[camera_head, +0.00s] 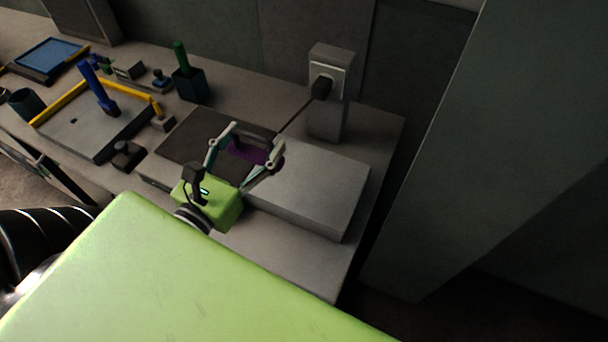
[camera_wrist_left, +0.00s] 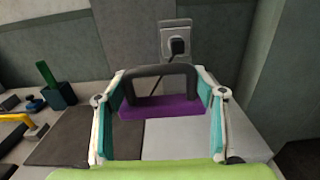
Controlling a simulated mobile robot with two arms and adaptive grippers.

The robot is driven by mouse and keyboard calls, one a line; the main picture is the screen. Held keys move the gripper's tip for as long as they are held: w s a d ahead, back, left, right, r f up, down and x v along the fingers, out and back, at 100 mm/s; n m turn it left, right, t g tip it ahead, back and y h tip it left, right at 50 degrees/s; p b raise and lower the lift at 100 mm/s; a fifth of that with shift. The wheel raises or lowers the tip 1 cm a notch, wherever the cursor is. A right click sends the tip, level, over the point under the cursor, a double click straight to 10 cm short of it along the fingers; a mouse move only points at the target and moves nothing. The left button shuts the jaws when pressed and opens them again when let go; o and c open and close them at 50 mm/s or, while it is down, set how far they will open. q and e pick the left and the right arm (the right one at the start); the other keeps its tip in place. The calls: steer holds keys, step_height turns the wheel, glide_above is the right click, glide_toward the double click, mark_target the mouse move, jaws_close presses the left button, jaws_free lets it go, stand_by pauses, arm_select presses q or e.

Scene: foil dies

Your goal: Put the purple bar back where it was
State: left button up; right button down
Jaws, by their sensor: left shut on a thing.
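The purple bar (camera_head: 246,151) is between the fingers of my left gripper (camera_head: 254,140), over the border of a dark flat plate (camera_head: 190,137) and a light grey block (camera_head: 325,185). In the left wrist view the bar (camera_wrist_left: 160,108) lies crosswise, with a dark arched handle (camera_wrist_left: 160,71) standing over it. The teal-padded fingers of my left gripper (camera_wrist_left: 161,92) are shut on the bar, one at each end. I cannot tell whether its underside touches the surface below. My right gripper is not in view.
A wall socket post (camera_head: 328,90) with a black plug and cable stands behind the block. To the left are a grey tray (camera_head: 90,135) with yellow edges, a blue upright tool (camera_head: 97,88), a dark cup with a green stick (camera_head: 188,82) and small dark blocks.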

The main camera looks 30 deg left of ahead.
arm_select(q)
steer(key=w+d+f, duration=0.1)
steer(key=d+f, duration=0.1)
steer(key=w+d+f+b, duration=0.1)
steer(key=w+d+f, duration=0.1)
steer(key=d+f, duration=0.1)
steer(key=w+d+f, duration=0.2)
steer(key=shift+w+d+f+b, duration=0.15)
steer(key=shift+w+d+b, duration=0.1)
steer(key=shift+b, duration=0.1)
steer(key=f, duration=0.2)
steer(key=f+b, duration=0.1)
steer(key=shift+w+d+f, duration=0.2)
steer(key=shift+d, duration=0.05)
steer(key=shift+f, duration=0.25)
steer(key=shift+f, duration=0.1)
steer(key=o, duration=1.4)
steer(key=shift+f, duration=0.1)
steer(key=shift+s, duration=0.15)
